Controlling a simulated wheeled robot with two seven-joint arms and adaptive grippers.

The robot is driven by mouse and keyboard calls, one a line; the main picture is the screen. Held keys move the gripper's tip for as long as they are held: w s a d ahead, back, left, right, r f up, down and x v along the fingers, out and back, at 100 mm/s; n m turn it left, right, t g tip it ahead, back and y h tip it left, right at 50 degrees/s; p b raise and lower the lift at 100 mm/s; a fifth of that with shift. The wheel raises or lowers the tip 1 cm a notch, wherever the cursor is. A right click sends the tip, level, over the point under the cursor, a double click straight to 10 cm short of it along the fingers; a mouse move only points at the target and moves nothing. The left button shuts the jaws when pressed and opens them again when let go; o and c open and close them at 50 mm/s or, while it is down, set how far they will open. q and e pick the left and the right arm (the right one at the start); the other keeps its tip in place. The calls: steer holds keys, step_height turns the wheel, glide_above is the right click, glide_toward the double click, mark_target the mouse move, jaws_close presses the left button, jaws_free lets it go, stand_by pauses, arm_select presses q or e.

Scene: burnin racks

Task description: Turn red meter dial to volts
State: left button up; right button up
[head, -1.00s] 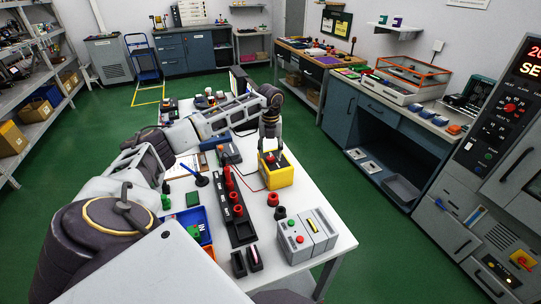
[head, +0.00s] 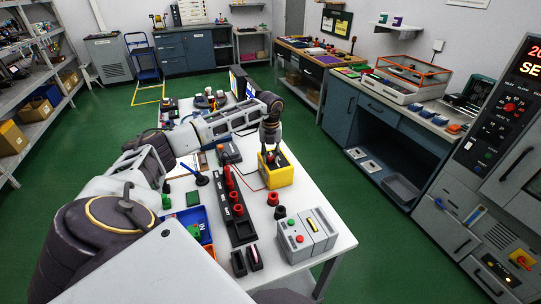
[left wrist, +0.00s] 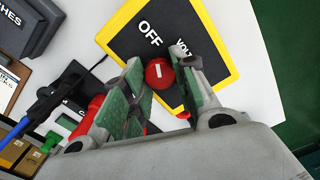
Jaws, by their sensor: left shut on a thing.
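The yellow meter (head: 280,180) with a black face stands on the white table. In the left wrist view, the meter's face (left wrist: 135,45) reads OFF, with a partly hidden label starting VOL beside it. The round red dial (left wrist: 158,72) has a short white mark, nearly upright in the picture, on the side towards OFF. My left gripper (head: 270,150) comes down from above onto the meter. In the left wrist view, its green-padded fingers (left wrist: 163,78) are on both sides of the dial, shut on it. The face's lower part is hidden by the gripper. My right gripper is not in view.
A black rack (head: 238,215) with red parts lies left of the meter. A grey box (head: 308,236) with red and green buttons and two red and black pieces are in front. A blue tray (head: 200,226) is at the table's left. A red lead runs beside the meter.

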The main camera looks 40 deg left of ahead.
arm_select(q)
steer(key=shift+m, duration=0.4)
steer(key=shift+c, duration=0.3)
steer(key=m, duration=0.4)
steer(key=shift+m, duration=0.3)
steer(key=m, duration=0.6)
steer(key=shift+b, duration=0.35)
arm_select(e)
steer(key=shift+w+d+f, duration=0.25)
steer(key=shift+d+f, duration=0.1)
arm_select(q)
steer(key=shift+m, duration=0.3)
steer(key=o, duration=1.1)
steer(key=shift+c, duration=0.2)
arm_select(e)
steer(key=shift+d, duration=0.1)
arm_select(q)
steer(key=shift+r, duration=0.2)
